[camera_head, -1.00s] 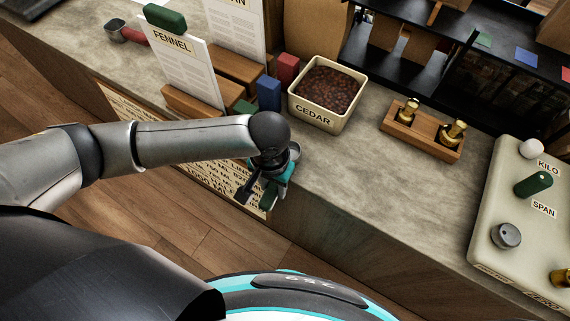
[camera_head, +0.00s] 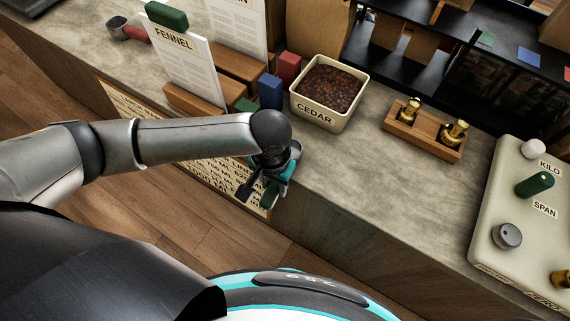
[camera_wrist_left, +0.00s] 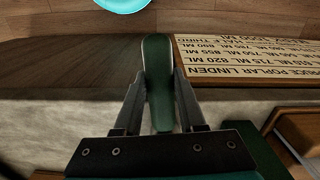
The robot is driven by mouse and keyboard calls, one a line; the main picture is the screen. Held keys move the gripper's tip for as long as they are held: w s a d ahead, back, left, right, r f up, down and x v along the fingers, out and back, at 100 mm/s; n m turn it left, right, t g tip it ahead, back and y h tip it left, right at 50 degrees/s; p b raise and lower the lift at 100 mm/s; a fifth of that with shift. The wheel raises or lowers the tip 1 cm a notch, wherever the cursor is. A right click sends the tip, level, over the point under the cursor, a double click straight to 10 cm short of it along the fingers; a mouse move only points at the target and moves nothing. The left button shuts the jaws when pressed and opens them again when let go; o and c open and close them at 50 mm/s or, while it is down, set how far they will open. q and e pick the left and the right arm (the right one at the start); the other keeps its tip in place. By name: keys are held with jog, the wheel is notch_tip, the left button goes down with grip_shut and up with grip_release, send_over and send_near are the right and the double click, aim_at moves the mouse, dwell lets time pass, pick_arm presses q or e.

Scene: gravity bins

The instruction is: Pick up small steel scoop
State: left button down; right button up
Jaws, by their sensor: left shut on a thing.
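My left gripper (camera_head: 262,187) is at the counter's front edge, pointing down past it. It is shut on a green handle (camera_wrist_left: 158,75), which stands between its two fingers in the left wrist view. In the head view a small round steel rim (camera_head: 296,149) shows beside the wrist. It looks like the bowl of the green-handled scoop, but my wrist hides the join. Another steel scoop (camera_head: 117,26) with a red handle lies at the far left of the counter. My right gripper is not in view.
A cream bin labelled CEDAR (camera_head: 317,113) holds brown beans behind the gripper. A wooden holder (camera_head: 424,130) with brass weights and a cream scale (camera_head: 510,210) stand right. The counter between is clear.

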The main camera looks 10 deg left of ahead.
pick_arm(q)
jog(key=shift+r, duration=0.1)
notch_tip(320, 180, up, 20)
jog(key=p, duration=0.4)
jog(key=shift+d+f, duration=0.1)
jog(key=shift+f, duration=0.1)
dwell(0.4)
jog(key=n+g+p, duration=0.2)
jog(key=n+p, duration=0.1)
jog(key=n, duration=0.1)
send_over(276, 184)
jog(key=d, duration=0.3)
notch_tip(276, 184, down, 10)
jog(key=f, duration=0.1)
jog(key=shift+w+f, duration=0.15)
jog(key=shift+f, duration=0.05)
notch_tip(276, 184, down, 6)
jog(key=shift+b, duration=0.35)
